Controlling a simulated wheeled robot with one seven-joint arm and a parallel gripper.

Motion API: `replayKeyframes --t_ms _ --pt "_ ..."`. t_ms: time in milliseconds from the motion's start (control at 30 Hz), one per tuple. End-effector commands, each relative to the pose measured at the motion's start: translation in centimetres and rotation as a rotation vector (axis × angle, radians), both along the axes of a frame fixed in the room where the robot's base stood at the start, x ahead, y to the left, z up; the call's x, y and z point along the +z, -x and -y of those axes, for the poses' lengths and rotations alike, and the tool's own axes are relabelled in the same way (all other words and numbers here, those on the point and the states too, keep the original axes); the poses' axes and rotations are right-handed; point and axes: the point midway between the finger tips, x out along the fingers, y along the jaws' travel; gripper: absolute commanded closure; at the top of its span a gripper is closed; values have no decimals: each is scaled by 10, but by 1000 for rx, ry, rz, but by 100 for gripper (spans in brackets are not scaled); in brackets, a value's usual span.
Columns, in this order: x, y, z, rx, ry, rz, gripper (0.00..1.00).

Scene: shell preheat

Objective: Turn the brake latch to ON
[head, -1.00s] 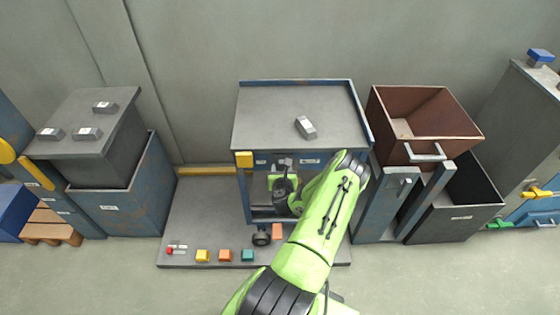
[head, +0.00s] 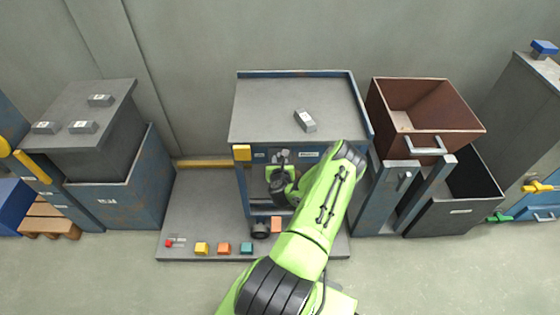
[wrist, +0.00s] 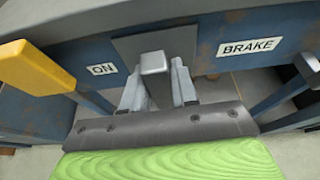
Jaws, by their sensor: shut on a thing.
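The brake latch (wrist: 153,64) is a grey block-ended lever in front of a dark plate on the blue front rail of the cart (head: 290,128). In the wrist view it stands between an ON label (wrist: 102,69) on the left and a BRAKE label (wrist: 248,47) on the right. My gripper (wrist: 158,84) is shut on the latch, with one grey finger on each side. In the head view my gripper (head: 281,158) is at the cart's front, just below its top edge. My arm and wrist hide part of the front there, and the latch's exact angle is hard to tell.
A yellow block-ended handle (wrist: 38,68) stands left of the ON label. Red, yellow, orange and teal pieces line the platform (head: 190,220) below. A brown bin (head: 440,105) stands right.

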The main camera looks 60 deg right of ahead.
Motion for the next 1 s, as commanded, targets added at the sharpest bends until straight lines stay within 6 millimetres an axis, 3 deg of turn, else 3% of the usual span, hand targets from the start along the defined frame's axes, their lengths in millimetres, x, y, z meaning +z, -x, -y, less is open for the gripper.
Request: replayKeyframes --t_ms 267,1000 --pt "2 -2 -2 1 59 -121 100" --pt "-5 -11 -6 1 374 -735 100"
